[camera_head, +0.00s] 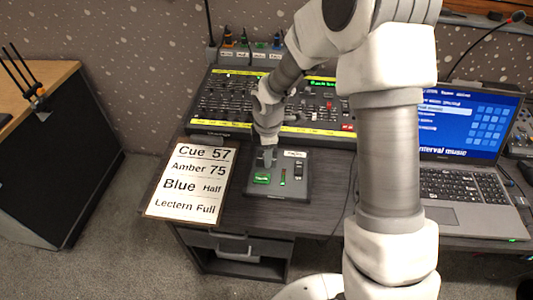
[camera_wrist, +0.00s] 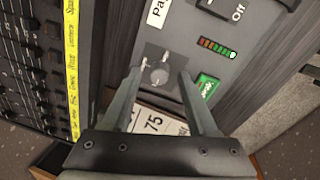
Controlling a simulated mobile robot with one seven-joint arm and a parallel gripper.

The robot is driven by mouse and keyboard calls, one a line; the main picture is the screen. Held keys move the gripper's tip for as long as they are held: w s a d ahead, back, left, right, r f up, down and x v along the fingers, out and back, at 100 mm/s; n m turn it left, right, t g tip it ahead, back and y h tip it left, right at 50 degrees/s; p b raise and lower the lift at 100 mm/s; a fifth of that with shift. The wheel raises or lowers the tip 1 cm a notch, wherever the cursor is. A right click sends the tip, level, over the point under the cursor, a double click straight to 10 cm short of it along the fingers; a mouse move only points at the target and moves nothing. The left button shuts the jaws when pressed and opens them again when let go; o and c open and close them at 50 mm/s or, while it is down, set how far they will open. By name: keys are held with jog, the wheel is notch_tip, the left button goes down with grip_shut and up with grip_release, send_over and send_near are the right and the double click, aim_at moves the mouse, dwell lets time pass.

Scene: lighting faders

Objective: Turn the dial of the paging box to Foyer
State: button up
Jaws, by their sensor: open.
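The paging box (camera_head: 298,190) is a dark grey unit on the desk in front of the lighting console. In the wrist view its face (camera_wrist: 185,35) fills the upper middle. My gripper (camera_head: 267,160) is over the box's left part, pointing down. In the wrist view its two fingers are apart, one on each side of the dial, with the dial showing between the tips. I cannot tell whether they touch it. The dial's position labels, including Foyer, cannot be read. In the head view my gripper hides the dial.
The box also has a green lit button (camera_wrist: 206,86), a level meter (camera_wrist: 217,47) and an Off switch (camera_wrist: 228,8). A cue card (camera_head: 190,180) lies left of the box. The console (camera_head: 210,105) is behind. A laptop (camera_head: 465,185) stands right.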

jog(key=shift+f, duration=0.1)
grip_shut()
dwell(0.3)
jog(key=m+b, duration=0.2)
jog(key=m, duration=0.2)
jog(key=shift+f+m, duration=0.1)
jog(key=shift+m, duration=0.3)
jog(key=m+b, duration=0.1)
jog(key=m, duration=0.3)
jog(key=shift+w+a+m+h+b, duration=0.1)
jog(key=shift+m+h+b, duration=0.2)
jog(key=shift+m+b, duration=0.1)
jog(key=m+b, duration=0.1)
jog(key=m, duration=0.3)
jog(key=shift+m+h, duration=0.3)
jog(key=shift+m, duration=1.8)
